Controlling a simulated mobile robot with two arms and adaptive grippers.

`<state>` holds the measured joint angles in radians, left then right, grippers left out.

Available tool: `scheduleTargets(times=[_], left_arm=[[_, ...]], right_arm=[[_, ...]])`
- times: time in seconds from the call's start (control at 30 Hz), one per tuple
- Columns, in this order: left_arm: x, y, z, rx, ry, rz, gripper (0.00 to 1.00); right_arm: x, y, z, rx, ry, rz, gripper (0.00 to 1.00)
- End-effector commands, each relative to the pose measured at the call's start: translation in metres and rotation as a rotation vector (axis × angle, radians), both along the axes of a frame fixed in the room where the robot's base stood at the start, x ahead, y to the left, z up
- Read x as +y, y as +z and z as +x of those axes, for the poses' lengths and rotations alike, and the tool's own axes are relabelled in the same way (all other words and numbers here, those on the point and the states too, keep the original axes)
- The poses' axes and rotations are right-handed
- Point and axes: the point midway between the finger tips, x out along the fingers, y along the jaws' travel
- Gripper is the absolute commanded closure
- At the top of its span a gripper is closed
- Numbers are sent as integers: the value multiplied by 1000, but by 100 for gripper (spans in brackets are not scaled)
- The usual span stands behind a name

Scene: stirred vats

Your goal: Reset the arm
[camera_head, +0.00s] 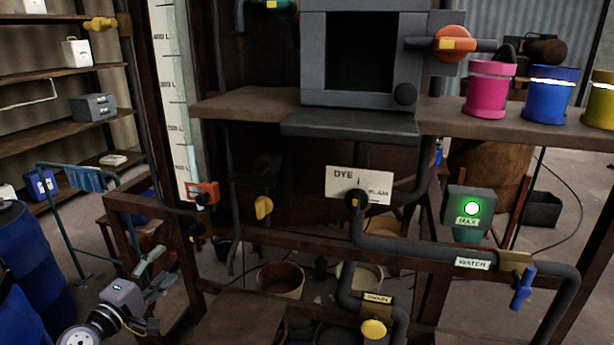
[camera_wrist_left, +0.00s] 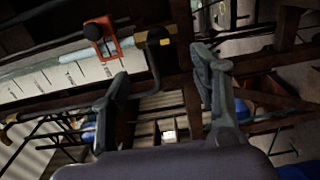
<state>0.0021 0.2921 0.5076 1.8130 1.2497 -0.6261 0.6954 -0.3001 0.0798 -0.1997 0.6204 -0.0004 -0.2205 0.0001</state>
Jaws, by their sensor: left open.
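My left gripper (camera_head: 158,266) is at the lower left of the head view, with its two grey fingers spread. In the left wrist view the gripper (camera_wrist_left: 160,72) is open, and nothing sits between its fingers. It is apart from the rusty frame. My right gripper is in neither view.
The frame carries a dye plate (camera_head: 345,185), a green-lit MAX box (camera_head: 470,210) and a WATER pipe with a blue valve handle (camera_head: 522,288). Pink (camera_head: 489,90) and blue (camera_head: 550,96) pots stand on the shelf. A blue barrel (camera_head: 35,240) is near my left arm.

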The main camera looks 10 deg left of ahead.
Motion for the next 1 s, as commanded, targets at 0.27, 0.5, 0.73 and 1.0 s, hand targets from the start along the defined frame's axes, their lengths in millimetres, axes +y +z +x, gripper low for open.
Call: scheduleTargets(times=[0.27,0.5,0.73,1.0], left_arm=[[-102,-83,-39,245,-242,400,43],[-198,-173,-144,526,-611,944,43],[-225,-200,-226,677,-839,1251,43],[-233,-199,-295,798,-1013,1461,43]], right_arm=[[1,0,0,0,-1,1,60],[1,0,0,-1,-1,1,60],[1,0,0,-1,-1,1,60],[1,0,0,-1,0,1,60]])
